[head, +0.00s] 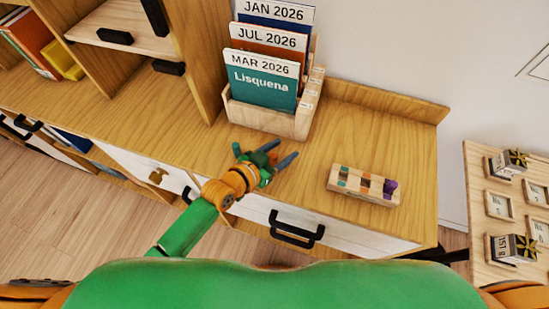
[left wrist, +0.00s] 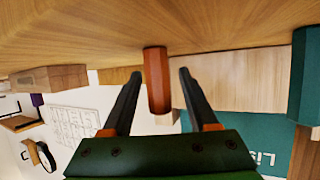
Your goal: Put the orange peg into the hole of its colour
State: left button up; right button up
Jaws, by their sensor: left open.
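The orange peg (left wrist: 156,80) stands upright on the wooden desktop in the left wrist view, where the picture is upside down. My left gripper (left wrist: 160,74) is open, with one finger on each side of the peg; I cannot tell whether either touches it. In the head view my left gripper (head: 265,153) is low over the desk, in front of the calendar holder, and largely hides the peg. The wooden hole block (head: 351,188) lies to its right, with teal, orange and purple colour marks and a purple peg (head: 390,187) at its right end. My right gripper is out of view.
A wooden holder (head: 268,117) with several dated booklets stands just behind my left gripper. A shelf unit (head: 198,55) rises at the left. The desk (head: 310,172) between gripper and block is clear. A raised edge (head: 390,108) bounds its back.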

pick_arm(q)
jog(key=shift+s+a+r, duration=0.1)
jog(key=shift+s+a, duration=0.05)
jog(key=shift+s, duration=0.05)
jog(key=c, duration=0.4)
grip_shut()
jog(key=shift+r, duration=0.1)
